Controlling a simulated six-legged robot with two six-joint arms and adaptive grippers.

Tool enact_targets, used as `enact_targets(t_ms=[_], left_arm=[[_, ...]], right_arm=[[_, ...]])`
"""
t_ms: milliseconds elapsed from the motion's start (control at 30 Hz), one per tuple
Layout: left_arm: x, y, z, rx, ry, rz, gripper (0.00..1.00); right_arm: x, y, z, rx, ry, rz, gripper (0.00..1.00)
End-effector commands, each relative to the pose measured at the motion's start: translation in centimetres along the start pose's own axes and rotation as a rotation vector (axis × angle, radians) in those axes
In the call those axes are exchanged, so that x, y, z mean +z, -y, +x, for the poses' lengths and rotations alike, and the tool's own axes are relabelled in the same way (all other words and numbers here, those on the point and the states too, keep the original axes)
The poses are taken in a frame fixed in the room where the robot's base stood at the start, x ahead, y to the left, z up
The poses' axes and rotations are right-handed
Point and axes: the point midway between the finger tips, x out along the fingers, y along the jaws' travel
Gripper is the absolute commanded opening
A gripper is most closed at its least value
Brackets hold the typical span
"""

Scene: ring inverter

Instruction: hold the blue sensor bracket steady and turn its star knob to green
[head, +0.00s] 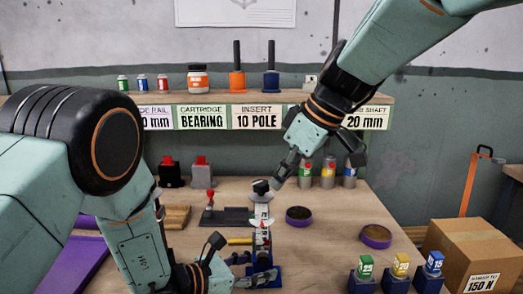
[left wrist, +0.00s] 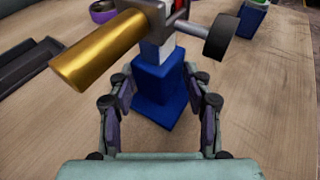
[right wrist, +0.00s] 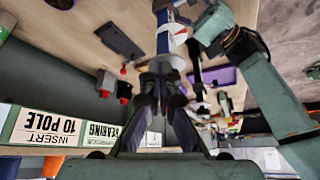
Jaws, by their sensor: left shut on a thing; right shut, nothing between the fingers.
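The blue sensor bracket (head: 263,272) stands on the bench in the head view, with a white upright part (head: 262,232) above its blue base. A dark knob-like piece (head: 261,186) tops it; I cannot tell its star shape. My left gripper (head: 238,268) is shut on the bracket's blue post (left wrist: 158,82), with a finger on each side in the left wrist view. My right gripper (head: 282,176) is shut and empty, just above and right of the dark top. In the right wrist view, a white disc with red and blue marks (right wrist: 172,39) lies just beyond its fingertips.
Two dark round dishes with purple rims (head: 298,216) (head: 376,236) lie right of the bracket. A dark plate (head: 226,217) lies behind left. Several cans (head: 328,172) stand behind. A gold cylinder (left wrist: 103,50) juts out above the blue post.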

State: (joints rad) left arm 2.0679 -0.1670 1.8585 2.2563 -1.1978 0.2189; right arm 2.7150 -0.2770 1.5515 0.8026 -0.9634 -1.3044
Motion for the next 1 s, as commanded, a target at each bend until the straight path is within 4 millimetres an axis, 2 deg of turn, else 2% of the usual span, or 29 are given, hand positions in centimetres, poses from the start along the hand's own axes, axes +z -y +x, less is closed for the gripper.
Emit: enact_targets(t_ms=[467, 1000], left_arm=[[-0.2, 0.2, 0.0, -0.007, -0.005, 0.005, 0.17], [-0.2, 0.2, 0.0, -0.006, -0.006, 0.002, 0.17]], right_arm=[[0.0, 0.3, 0.1, -0.001, 0.001, 0.001, 0.0], [0.0, 1.6, 0.1, 0.001, 0.003, -0.002, 0.0]])
